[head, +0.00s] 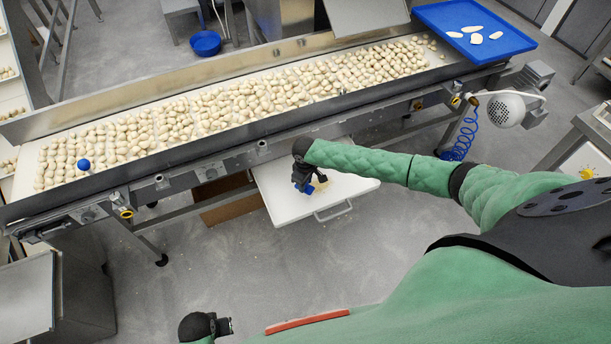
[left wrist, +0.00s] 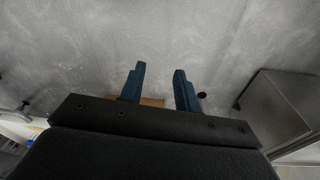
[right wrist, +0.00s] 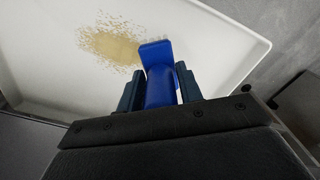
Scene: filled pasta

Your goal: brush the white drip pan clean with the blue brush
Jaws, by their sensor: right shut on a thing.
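The white drip pan (head: 283,205) is pulled out from under the conveyor, its handle toward me. My right gripper (head: 308,187) is over the pan. In the right wrist view that gripper (right wrist: 160,90) is shut on the blue brush (right wrist: 162,84), whose head points away from the wrist. A patch of tan crumbs (right wrist: 110,45) lies on the pan (right wrist: 50,75), just left of the brush head. I cannot tell whether the bristles touch the pan. My left gripper (left wrist: 160,85) is open and empty above the floor; in the head view its arm shows at the bottom left.
The conveyor (head: 200,165) carrying many pasta pieces runs above the pan's far side. A brown box (head: 230,205) is under the conveyor left of the pan. A blue tray (head: 515,45) sits at the conveyor's right end. The floor in front is clear.

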